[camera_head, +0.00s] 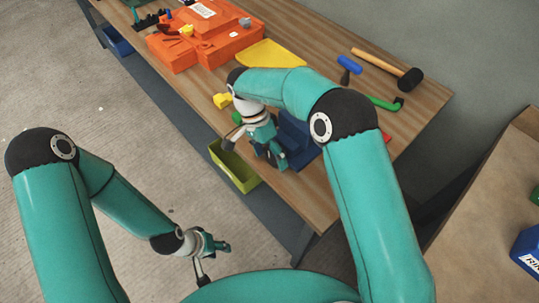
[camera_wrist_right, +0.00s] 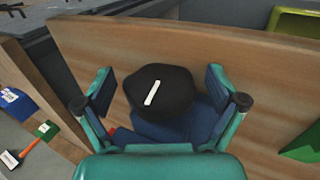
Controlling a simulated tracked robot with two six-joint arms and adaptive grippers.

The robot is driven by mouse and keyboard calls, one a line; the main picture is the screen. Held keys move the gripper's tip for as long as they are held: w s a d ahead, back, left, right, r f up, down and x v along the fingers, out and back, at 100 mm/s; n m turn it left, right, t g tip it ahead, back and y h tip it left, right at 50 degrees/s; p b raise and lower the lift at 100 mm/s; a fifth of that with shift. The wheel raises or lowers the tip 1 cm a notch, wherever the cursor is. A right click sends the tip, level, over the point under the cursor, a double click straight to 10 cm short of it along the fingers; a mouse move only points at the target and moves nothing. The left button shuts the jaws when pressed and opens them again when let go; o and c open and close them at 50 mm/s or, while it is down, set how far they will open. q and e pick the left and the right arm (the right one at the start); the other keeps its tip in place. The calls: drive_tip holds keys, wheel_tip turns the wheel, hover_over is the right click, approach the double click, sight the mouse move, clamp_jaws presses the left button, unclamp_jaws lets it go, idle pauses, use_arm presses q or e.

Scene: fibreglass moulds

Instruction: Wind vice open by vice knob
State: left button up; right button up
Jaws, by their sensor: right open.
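The blue vice (camera_head: 298,138) stands at the near edge of the workbench, partly hidden by my right arm. In the right wrist view, the black vice knob (camera_wrist_right: 172,98) with a white stripe shows in front of the blue vice body (camera_wrist_right: 205,115). My right gripper (camera_wrist_right: 160,82) is open, with one finger on each side of the knob and a visible gap on both sides. In the head view, my right gripper (camera_head: 256,154) is at the bench edge beside the vice; the knob is not clear there. My left gripper (camera_head: 214,264) is open and empty above the floor, far from the vice.
A yellow-green bin (camera_head: 234,166) sits below the edge. Another bench (camera_head: 495,195) stands at right.

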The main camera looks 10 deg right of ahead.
drive_tip(key=v, duration=1.1)
drive_tip(key=shift+w+r, duration=0.25)
drive_tip(key=shift+r, duration=0.05)
drive_tip(key=shift+a, duration=0.15)
